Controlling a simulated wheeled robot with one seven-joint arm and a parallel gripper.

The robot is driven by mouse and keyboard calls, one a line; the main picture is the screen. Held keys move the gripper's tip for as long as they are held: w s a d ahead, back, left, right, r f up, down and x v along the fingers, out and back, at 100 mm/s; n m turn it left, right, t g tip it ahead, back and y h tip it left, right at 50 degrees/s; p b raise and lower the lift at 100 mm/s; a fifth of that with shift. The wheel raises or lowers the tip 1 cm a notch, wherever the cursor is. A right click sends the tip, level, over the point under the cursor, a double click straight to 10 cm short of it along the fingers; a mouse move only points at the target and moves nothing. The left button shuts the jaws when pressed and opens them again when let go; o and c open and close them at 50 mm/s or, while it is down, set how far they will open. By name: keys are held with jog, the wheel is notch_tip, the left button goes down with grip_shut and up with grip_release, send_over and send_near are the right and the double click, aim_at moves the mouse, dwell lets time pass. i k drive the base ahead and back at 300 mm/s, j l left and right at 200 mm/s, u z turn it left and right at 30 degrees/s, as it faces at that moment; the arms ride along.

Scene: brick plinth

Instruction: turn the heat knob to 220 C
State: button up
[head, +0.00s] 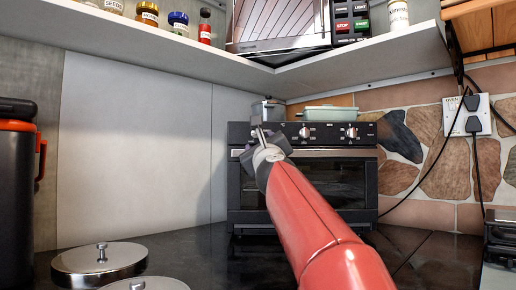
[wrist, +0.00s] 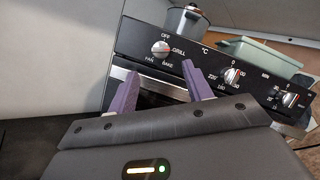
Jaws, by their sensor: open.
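The heat knob (wrist: 232,75), marked °C, is the middle of three pale knobs on the black oven's (head: 340,180) front panel. It also shows in the head view (head: 305,132), just right of my gripper (head: 260,138). A 0 is printed above it and larger numbers at its left; its exact setting is too small to read. In the wrist view my gripper (wrist: 160,70) is open and empty, its purple fingers apart. The right finger appears between the mode knob (wrist: 160,47) and the heat knob. I see no contact with the heat knob.
The minute knob (head: 351,132) is right of the heat knob. A lidded pot (head: 268,110) and a green dish (head: 328,113) stand on the oven. A shelf (head: 180,40) overhangs the scene. Metal lids (head: 100,262) lie at front left.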

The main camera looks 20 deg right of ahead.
aim_at(304, 133)
jog(key=k, duration=1)
